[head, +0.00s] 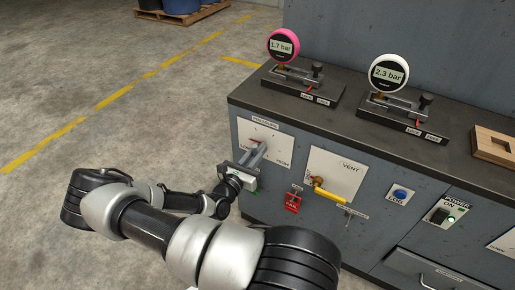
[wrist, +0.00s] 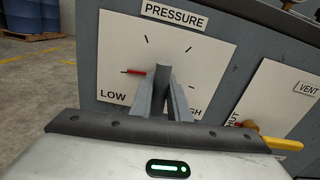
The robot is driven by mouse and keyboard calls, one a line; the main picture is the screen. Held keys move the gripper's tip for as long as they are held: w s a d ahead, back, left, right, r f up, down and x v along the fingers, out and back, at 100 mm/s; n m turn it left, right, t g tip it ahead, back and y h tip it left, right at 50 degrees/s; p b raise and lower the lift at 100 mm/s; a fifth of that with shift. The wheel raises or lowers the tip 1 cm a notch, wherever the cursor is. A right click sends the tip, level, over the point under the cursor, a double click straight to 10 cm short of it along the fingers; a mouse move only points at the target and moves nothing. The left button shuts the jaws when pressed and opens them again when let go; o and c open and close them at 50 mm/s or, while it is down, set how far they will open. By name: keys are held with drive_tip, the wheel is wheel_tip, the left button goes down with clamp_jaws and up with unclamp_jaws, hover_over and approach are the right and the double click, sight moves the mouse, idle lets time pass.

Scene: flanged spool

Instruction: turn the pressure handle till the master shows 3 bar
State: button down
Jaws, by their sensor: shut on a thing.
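The pressure handle's red pointer (wrist: 134,72) shows in the wrist view, on the white PRESSURE plate (wrist: 205,50). It points left, above the LOW mark. My gripper (wrist: 164,76) is shut on the handle at the plate's middle, and its fingers hide most of the handle. In the head view my gripper (head: 257,153) reaches the same plate (head: 280,140) on the bench front. A pink gauge (head: 283,46) reads 1.7 bar and a white gauge (head: 389,72) reads 2.3 bar. I cannot tell from any label which is the master.
Right of the pressure plate are a VENT plate with a yellow lever (head: 330,194), a red tag (head: 293,201), a blue button (head: 400,193) and a power switch (head: 438,215) with a lit green lamp. A wooden block (head: 494,143) lies on the bench top. The floor at left is clear.

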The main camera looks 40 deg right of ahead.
drive_tip(key=n+p, duration=0.1)
drive_tip(key=n, duration=0.2)
drive_tip(key=c, duration=1.3)
unclamp_jaws()
drive_tip(key=shift+o, duration=0.2)
drive_tip(key=p+v, duration=0.1)
drive_tip(key=v, duration=1.6)
drive_tip(key=shift+a+p, duration=0.2)
drive_tip(key=shift+p, duration=0.1)
drive_tip(key=shift+c, duration=0.2)
